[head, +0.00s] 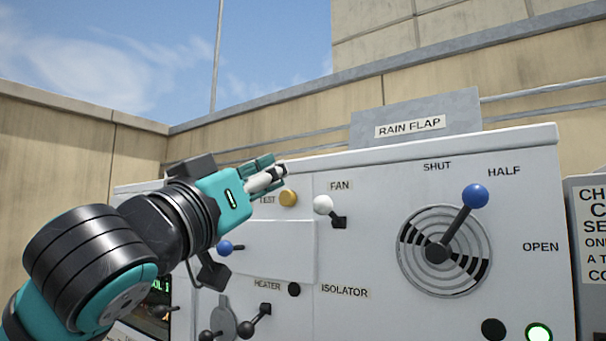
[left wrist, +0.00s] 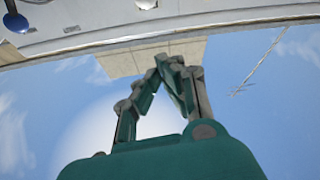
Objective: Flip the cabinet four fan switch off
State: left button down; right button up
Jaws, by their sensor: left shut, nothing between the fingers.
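The fan switch (head: 323,205) is a short dark lever with a white ball end, under the FAN label (head: 341,186) on the grey cabinet panel. Its lever leans up and to the left. My left gripper (head: 275,174) is shut and empty, up and to the left of the switch near the cabinet's top edge, apart from the white ball in the picture. In the left wrist view its fingers (left wrist: 170,62) meet at the tips against sky and wall. A pale knob (left wrist: 146,4) shows at that view's top edge. My right gripper is not in view.
A yellow TEST button (head: 288,198) sits close below my fingers. A blue-ended rain flap lever (head: 475,196) stands to the right. A blue knob (head: 225,247), a heater lever (head: 262,312) and an isolator knob (head: 294,289) are lower. Open air lies above the cabinet.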

pick_arm(q)
notch_tip(320, 180, up, 4)
jog(key=r+p, duration=0.1)
jog(key=p, duration=0.5)
send_over(330, 214)
jog(key=s+a, duration=0.4)
jog(key=f, duration=0.3)
jog(key=d+f+p, duration=0.1)
jog(key=shift+w+f, duration=0.25)
jog(key=shift+f, duration=0.15)
jog(key=shift+d, duration=0.1)
